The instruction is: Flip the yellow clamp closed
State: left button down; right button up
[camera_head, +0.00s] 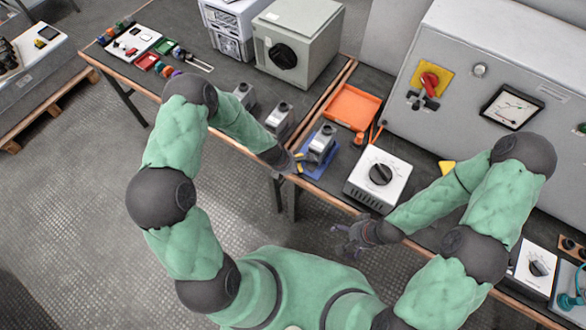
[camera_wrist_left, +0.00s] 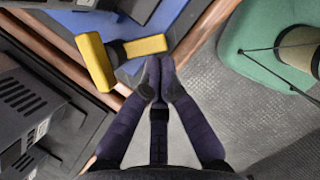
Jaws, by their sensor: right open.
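The yellow clamp (camera_wrist_left: 97,62) shows in the left wrist view as two yellow bars joined by a dark piece, at the edge of a blue base (camera_wrist_left: 185,22). In the head view the clamp (camera_head: 299,158) is a small yellow patch on the blue base (camera_head: 314,170), beside a grey device (camera_head: 321,143). My left gripper (camera_wrist_left: 159,75) has its fingertips together just below the shorter yellow bar, with nothing seen between them. I cannot tell whether they touch it. My right gripper (camera_head: 345,242) is open and empty, in front of the bench edge.
A white box with a black dial (camera_head: 378,178) stands right of the blue base. An orange tray (camera_head: 351,106) lies behind it. Two more grey devices (camera_head: 279,117) stand to the left. A large grey cabinet (camera_head: 455,75) bounds the bench at the back.

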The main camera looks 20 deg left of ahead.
pick_arm(q)
jog(key=shift+d+n+p, duration=0.35)
jog(key=shift+n, duration=0.35)
pick_arm(e)
jog(key=shift+r, duration=0.4)
pick_arm(q)
jog(key=shift+d+n+t+y, duration=0.25)
jog(key=shift+n+t+y, duration=0.05)
jog(key=shift+n, duration=0.2)
jog(key=shift+w+d+n+y, duration=0.25)
jog(key=shift+d+n+y, duration=0.2)
jog(key=shift+n, duration=0.65)
pick_arm(e)
jog(key=shift+f, duration=0.15)
pick_arm(q)
jog(key=shift+w+d+b, duration=0.15)
jog(key=shift+d+b, duration=0.15)
pick_arm(e)
jog(key=shift+f, duration=0.15)
dwell(1.0)
pick_arm(q)
jog(key=shift+a, duration=0.1)
dwell(0.5)
